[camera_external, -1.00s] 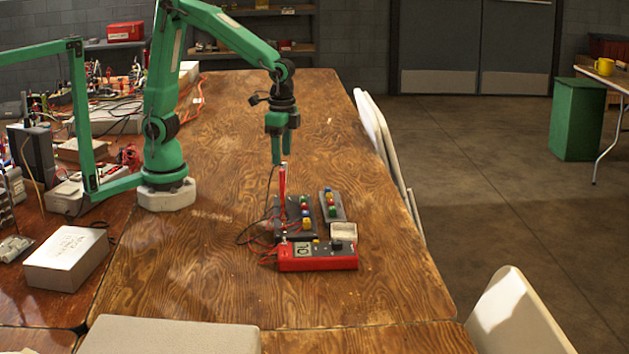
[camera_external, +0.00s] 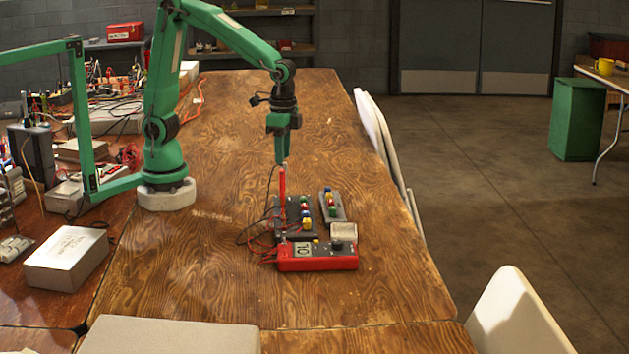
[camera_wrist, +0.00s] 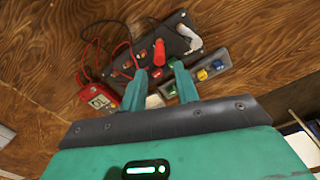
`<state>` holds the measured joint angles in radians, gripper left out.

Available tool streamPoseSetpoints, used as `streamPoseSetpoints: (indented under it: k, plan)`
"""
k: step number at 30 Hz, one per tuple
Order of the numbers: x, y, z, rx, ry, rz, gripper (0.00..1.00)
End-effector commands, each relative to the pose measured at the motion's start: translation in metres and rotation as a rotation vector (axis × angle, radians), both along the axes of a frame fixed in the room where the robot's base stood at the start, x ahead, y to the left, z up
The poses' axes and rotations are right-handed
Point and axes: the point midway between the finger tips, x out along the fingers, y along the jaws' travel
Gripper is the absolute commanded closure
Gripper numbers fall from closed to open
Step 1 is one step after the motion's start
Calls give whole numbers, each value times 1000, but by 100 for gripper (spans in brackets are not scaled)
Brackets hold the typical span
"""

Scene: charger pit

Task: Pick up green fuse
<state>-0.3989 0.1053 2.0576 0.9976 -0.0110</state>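My gripper (camera_external: 281,160) hangs above the wooden table, over the upright red probe. In the wrist view its two fingers (camera_wrist: 157,78) are apart with nothing held between them. A small green fuse (camera_external: 333,211) sits in the grey holder (camera_external: 341,212) with red and blue pieces, to the right of and below my gripper. In the wrist view a green piece (camera_wrist: 171,90) shows close to the right finger, which may hide part of it. Blue (camera_wrist: 217,64) and yellow (camera_wrist: 202,75) pieces lie farther along that holder.
A dark fuse block (camera_external: 294,230) with coloured pieces and cables lies left of the holder. The red probe (camera_external: 283,183) stands at it. A red meter (camera_external: 318,258) and a small pale box (camera_external: 343,231) are in front. The table's near middle is clear.

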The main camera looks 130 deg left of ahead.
Motion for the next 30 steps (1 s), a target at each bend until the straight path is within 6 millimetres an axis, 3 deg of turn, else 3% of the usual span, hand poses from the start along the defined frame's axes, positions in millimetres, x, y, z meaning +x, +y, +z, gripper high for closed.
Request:
streamPoseSetpoints:
  k: [15,23,30]
  plan:
    - [43,38,-40,10,-14,358,69]
    - [44,40,-45,10,-15,378,69]
    - [44,40,-64,11,-14,376,69]
